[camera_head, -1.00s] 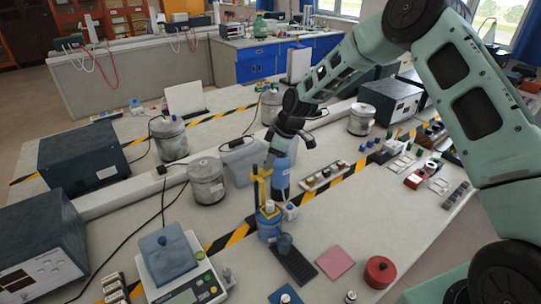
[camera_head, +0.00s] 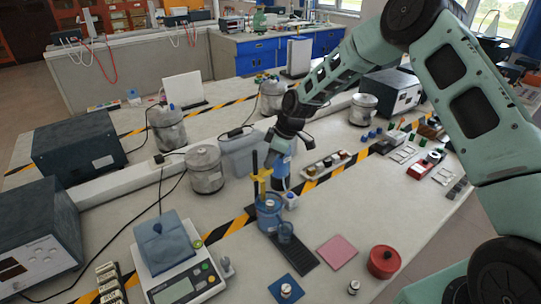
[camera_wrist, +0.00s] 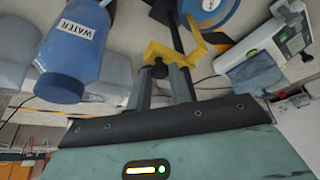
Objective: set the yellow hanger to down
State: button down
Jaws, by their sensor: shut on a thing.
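The yellow hanger (camera_head: 262,180) is on a dark upright rod (camera_head: 255,160), above a blue pot (camera_head: 269,212) on the bench. My gripper (camera_head: 269,170) comes down from the upper right and is at the hanger; its fingers are hard to make out in the head view. In the wrist view my gripper (camera_wrist: 163,72) is shut on a dark knob at the end of the yellow hanger (camera_wrist: 178,50). The rod passes beside the hanger, and part of the blue pot (camera_wrist: 208,10) shows beyond it.
A blue WATER bottle (camera_wrist: 72,45) stands close beside my gripper.

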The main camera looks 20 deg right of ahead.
aim_at(270, 169)
notch_tip(270, 169, down, 4)
jog(key=shift+f+b, duration=0.25)
jog(key=shift+b, duration=0.9)
jog(key=shift+s, duration=0.1)
jog(key=c, duration=1.3)
grip_release()
jog(key=shift+o, duration=0.2)
jog(key=shift+d+r, duration=0.2)
jog(key=shift+r, duration=0.35)
jog(key=b+v, duration=0.3)
jog(key=v, duration=1.3)
jog(key=shift+r+b, duration=0.15)
jog(key=shift+b, duration=0.25)
jog(key=shift+s, duration=0.1)
